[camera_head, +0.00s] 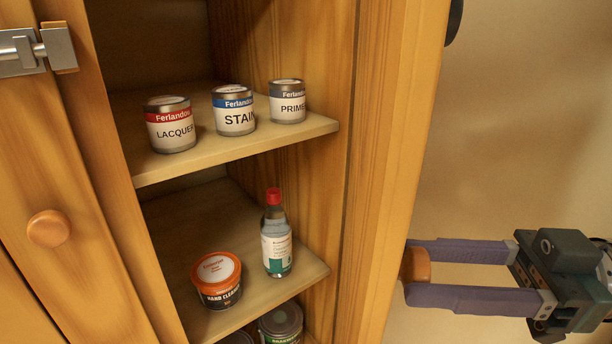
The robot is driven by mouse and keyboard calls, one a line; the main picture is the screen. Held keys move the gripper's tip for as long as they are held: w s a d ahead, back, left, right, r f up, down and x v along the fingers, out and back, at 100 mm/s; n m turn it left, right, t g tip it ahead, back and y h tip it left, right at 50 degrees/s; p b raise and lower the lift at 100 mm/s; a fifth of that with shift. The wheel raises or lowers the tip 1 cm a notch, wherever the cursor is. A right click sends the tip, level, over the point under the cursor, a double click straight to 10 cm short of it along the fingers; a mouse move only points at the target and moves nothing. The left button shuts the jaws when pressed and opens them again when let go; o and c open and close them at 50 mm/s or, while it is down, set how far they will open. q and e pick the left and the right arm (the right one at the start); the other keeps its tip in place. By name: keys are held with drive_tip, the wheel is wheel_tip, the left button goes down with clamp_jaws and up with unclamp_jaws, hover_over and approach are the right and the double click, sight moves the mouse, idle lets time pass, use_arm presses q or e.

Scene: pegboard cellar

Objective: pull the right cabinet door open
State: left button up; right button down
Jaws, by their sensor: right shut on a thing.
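The right cabinet door (392,150) stands open, swung out to the right, and shows nearly edge-on. Its round orange-brown knob (415,265) sticks out on the door's right side. My right gripper (420,268) comes in from the right, with its two purple fingers above and below the knob, shut on it. The left cabinet door (50,150) is at the left, with its own round wooden knob (48,228) and a metal latch (36,50) near the top. My left gripper is not in view.
The upper shelf (240,155) holds lacquer (170,125), stain (234,110) and primer (287,102) cans. The lower shelf (240,308) holds an orange-labelled hand cleaner tub (217,280) and a red-capped bottle (276,240). More cans (281,325) stand below. Plain wall lies right of the door.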

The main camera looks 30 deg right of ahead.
drive_tip(key=shift+c, duration=1.7)
unclamp_jaws()
